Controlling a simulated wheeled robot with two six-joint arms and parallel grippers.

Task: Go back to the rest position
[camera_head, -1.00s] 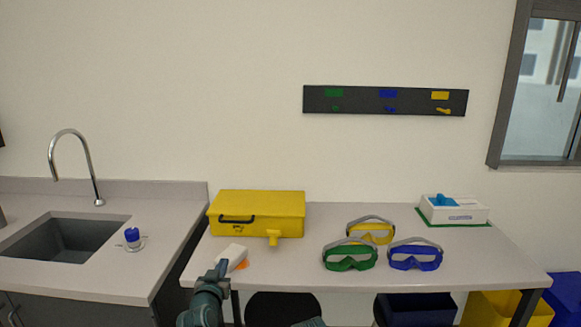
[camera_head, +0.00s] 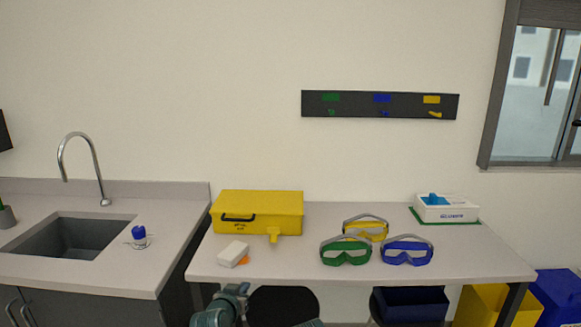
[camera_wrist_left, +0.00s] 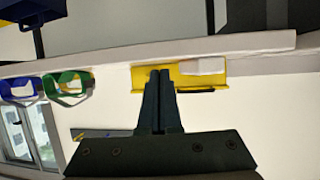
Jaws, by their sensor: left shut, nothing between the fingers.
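My left gripper (camera_head: 242,288) shows at the bottom of the head view, in front of the table's front edge. It is apart from everything on the table. In the left wrist view its dark fingers (camera_wrist_left: 160,73) lie together, shut and empty. My right gripper does not show; only a small piece of what may be my right arm shows at the bottom edge.
The table (camera_head: 300,272) holds a yellow case (camera_head: 258,212), a white block with an orange part (camera_head: 233,253), green goggles (camera_head: 346,252), blue goggles (camera_head: 407,252), yellow goggles (camera_head: 366,229) and a white box (camera_head: 445,209). A dark stool (camera_head: 283,304) and bins (camera_head: 487,304) stand below.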

